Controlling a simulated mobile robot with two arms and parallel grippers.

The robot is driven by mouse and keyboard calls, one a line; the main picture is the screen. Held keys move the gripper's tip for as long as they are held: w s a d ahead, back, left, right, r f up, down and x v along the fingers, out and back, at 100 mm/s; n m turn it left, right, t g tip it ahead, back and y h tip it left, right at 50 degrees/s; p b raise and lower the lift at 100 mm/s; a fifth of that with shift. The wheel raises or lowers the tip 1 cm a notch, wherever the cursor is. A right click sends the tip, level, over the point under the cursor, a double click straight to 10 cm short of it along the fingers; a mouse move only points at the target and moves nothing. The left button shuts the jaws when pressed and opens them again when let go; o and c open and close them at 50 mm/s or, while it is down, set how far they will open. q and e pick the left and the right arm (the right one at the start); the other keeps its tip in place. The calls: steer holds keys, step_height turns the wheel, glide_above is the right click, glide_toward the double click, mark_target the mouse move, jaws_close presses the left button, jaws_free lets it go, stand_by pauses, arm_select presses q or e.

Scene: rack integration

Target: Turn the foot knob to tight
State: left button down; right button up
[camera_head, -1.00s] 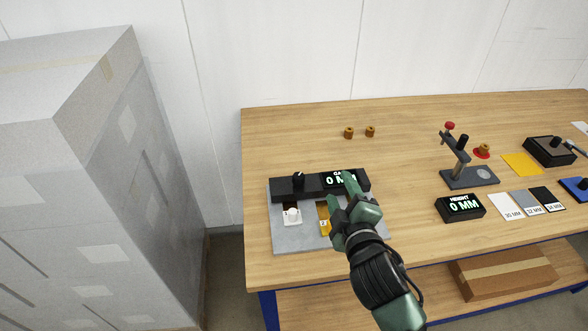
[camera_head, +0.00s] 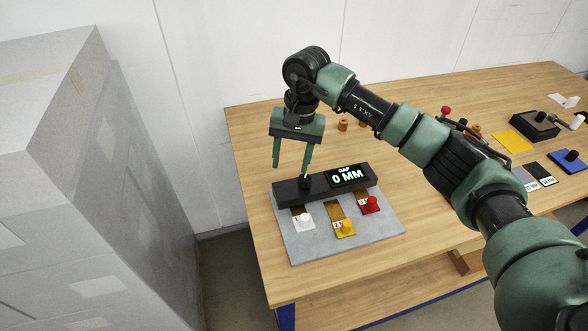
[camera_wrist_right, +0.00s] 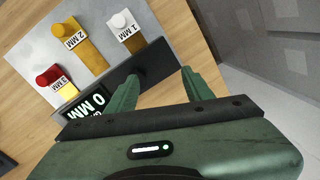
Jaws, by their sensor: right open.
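A grey plate (camera_head: 305,248) on the table carries a black bar (camera_head: 325,185) with a GAP display (camera_head: 349,175) reading 0 MM. A small black knob (camera_head: 305,184) with a white mark stands on the bar's left part; no label names it as the foot knob. My right gripper (camera_head: 291,168) points down, open and empty, above and slightly left of this knob. In the wrist view the open fingers (camera_wrist_right: 160,78) reach over the black bar (camera_wrist_right: 154,66); the knob is not clearly seen there. My left gripper is not in view.
White (camera_head: 305,220), yellow (camera_head: 346,227) and red (camera_head: 370,205) knobbed pieces sit on the plate, labelled 1, 2 and 3 MM in the wrist view. Grey wrapped boxes (camera_head: 120,200) stand left of the table. My right arm crosses the table's right half.

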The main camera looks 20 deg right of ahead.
mark_target(305, 177)
steer(key=d, duration=0.1)
steer(key=d+h, duration=0.1)
steer(key=d+r, duration=0.1)
steer(key=shift+w+d+h, duration=0.3)
steer(key=shift+d, duration=0.05)
steer(key=shift+s+f+p, duration=0.1)
steer(key=shift+f+p, duration=0.2)
steer(key=shift+p, duration=0.05)
step_height(305, 177, down, 7)
steer(key=shift+r+p, duration=0.1)
steer(key=shift+p, duration=1.05)
jaws_close()
